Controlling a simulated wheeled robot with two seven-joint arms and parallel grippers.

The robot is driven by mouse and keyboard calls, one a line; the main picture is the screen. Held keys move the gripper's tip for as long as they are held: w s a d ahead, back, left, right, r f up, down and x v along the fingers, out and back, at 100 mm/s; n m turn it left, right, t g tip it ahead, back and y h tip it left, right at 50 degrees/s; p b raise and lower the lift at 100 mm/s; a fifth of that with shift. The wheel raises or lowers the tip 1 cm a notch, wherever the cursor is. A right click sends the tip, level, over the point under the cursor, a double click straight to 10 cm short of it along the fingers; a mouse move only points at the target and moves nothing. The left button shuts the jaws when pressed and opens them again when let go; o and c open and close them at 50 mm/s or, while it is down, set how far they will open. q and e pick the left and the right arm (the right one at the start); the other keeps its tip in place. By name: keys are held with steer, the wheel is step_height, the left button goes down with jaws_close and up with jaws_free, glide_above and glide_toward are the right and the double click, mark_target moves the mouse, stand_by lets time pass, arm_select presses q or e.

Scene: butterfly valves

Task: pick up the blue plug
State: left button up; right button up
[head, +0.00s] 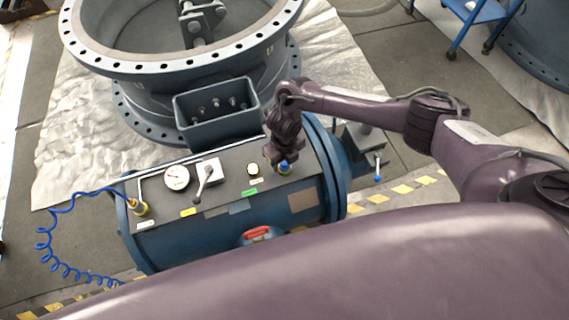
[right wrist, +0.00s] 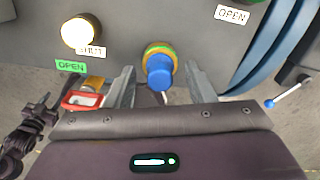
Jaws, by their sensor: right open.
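The blue plug (right wrist: 160,72) sits in a round brass-coloured socket with a green ring on the dark panel, in the right wrist view. In the head view the plug (head: 284,168) shows just under my right gripper (head: 283,158), near the panel's right end. My right gripper (right wrist: 159,70) is open, with one finger on each side of the plug. Gaps show between the plug and both fingers, so it is not held. I cannot tell how deep the plug reaches between them.
The panel tops a blue cylindrical tank (head: 160,245). It carries a gauge (head: 176,178), a lever (head: 203,182) and a lit round button (head: 254,169). A coiled blue hose (head: 42,240) joins its left end. A large butterfly valve (head: 185,65) stands behind.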

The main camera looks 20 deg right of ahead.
steer(key=shift+c, duration=0.3)
steer(key=c, duration=1)
steer(key=shift+r, duration=0.1)
